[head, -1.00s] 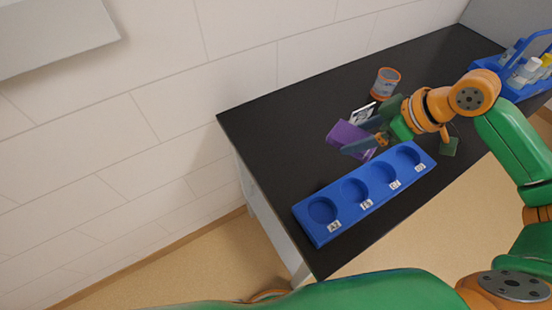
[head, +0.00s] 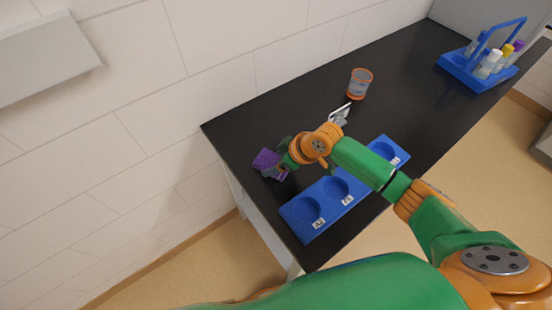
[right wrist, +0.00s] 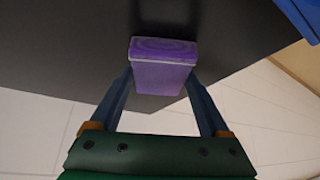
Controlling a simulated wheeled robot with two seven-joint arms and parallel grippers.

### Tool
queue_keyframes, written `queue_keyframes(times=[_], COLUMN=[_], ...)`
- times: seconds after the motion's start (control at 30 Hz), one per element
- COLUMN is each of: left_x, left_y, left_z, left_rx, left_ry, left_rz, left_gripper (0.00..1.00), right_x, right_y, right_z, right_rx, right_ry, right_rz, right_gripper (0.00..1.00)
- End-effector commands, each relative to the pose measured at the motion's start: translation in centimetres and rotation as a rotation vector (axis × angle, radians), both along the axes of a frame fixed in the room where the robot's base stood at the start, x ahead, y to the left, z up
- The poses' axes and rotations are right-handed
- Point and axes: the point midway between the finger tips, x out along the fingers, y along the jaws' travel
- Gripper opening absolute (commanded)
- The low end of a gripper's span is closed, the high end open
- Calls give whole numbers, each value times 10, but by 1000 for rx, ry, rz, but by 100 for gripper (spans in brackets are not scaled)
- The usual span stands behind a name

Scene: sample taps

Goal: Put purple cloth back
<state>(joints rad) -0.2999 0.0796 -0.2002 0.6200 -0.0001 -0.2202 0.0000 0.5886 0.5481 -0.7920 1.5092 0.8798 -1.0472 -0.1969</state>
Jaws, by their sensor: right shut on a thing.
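The purple cloth (head: 266,160), a folded block shape, is near the left end of the black table. My right gripper (head: 281,168) is shut on it. In the right wrist view, the cloth (right wrist: 163,72) sits between the two fingers of the right gripper (right wrist: 160,84), with the dark tabletop behind it. I cannot tell whether the cloth touches the table. My left gripper is not in view.
A blue rack (head: 325,208) with round wells and labels lies along the table's front edge, partly hidden by my right arm. A grey cup with orange rims (head: 360,84), a small pale-and-grey item (head: 339,116) and a blue carrier with bottles (head: 468,76) stand farther back. The table's left end (head: 225,130) is bare.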

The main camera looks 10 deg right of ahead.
Motion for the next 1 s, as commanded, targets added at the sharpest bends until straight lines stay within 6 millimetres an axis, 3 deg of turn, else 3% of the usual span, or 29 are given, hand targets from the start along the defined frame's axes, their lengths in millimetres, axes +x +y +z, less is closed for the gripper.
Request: queue_keyframes(times=[0.27,0.3,0.37,0.67,1.0], left_x=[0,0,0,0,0], left_y=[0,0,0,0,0], left_z=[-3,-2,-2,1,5], left_rx=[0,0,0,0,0], left_ry=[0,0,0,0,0], left_rz=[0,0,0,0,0], left_gripper=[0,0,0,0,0], right_x=[0,0,0,-1,-31], right_y=[0,0,0,-2,-32], right_z=[-3,-3,-2,5,70], right_rx=[1,1,1,1,0], right_ry=[-1,-1,-1,-2,-5], right_rz=[0,0,0,-1,0], right_gripper=[35,88,100,100,100])
